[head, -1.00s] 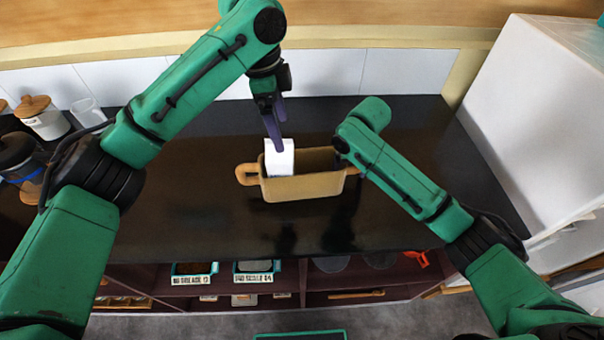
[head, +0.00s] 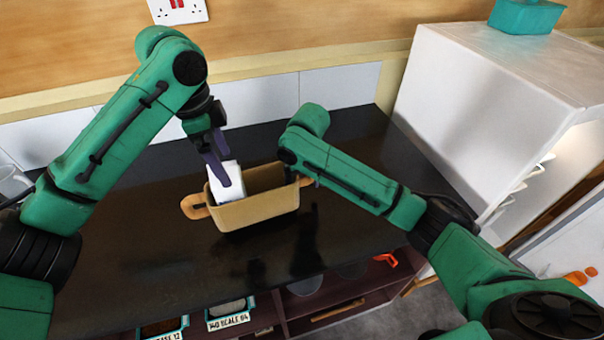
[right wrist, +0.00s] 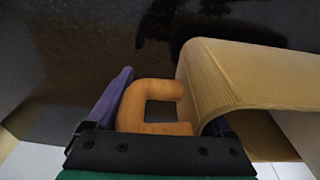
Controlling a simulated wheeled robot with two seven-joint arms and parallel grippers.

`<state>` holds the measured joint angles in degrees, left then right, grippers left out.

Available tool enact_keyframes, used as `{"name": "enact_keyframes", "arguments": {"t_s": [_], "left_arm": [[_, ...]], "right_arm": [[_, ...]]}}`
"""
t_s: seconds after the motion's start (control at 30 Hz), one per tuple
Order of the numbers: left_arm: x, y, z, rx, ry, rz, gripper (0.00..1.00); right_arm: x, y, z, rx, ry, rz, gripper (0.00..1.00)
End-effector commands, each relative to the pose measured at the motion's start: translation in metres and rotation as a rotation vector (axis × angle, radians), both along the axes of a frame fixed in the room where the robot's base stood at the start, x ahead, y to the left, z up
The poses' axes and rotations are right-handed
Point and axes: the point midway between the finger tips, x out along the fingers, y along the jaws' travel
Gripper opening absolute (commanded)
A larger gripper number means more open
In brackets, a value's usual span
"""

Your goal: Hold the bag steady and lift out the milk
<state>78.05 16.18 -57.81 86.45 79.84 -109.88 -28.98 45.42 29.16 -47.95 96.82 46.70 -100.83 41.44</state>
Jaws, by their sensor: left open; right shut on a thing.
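The tan bag (head: 257,212) stands upright and open on the dark counter, with an orange-brown loop handle (head: 194,206) at each end. The white milk carton (head: 228,190) stands in its left part, its top above the rim and its lower part hidden. My left gripper (head: 221,165) is open, with its purple fingers down at the carton's top. My right gripper (right wrist: 160,108) is shut on the bag's right handle (right wrist: 150,92), with the bag's side beside it in the right wrist view. In the head view my right arm mostly hides that gripper.
A white cabinet (head: 480,100) stands on the right, with a teal box (head: 526,15) on top. The black counter (head: 130,260) is clear in front of the bag. Labelled bins (head: 230,312) sit on the shelf below.

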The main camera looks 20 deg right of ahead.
Motion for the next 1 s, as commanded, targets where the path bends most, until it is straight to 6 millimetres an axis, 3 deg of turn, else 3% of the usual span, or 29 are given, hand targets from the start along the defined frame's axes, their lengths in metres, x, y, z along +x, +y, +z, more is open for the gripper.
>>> {"name": "enact_keyframes", "arguments": {"t_s": [0.53, 1.0], "left_arm": [[0.000, 0.000, 0.000, 0.000, 0.000, 0.000, 1.00], [0.000, 0.000, 0.000, 0.000, 0.000, 0.000, 1.00]], "right_arm": [[0.001, 0.001, -0.026, 0.006, -0.006, 0.001, 0.23], [0.001, 0.001, -0.029, 0.006, -0.006, 0.001, 0.23]]}}
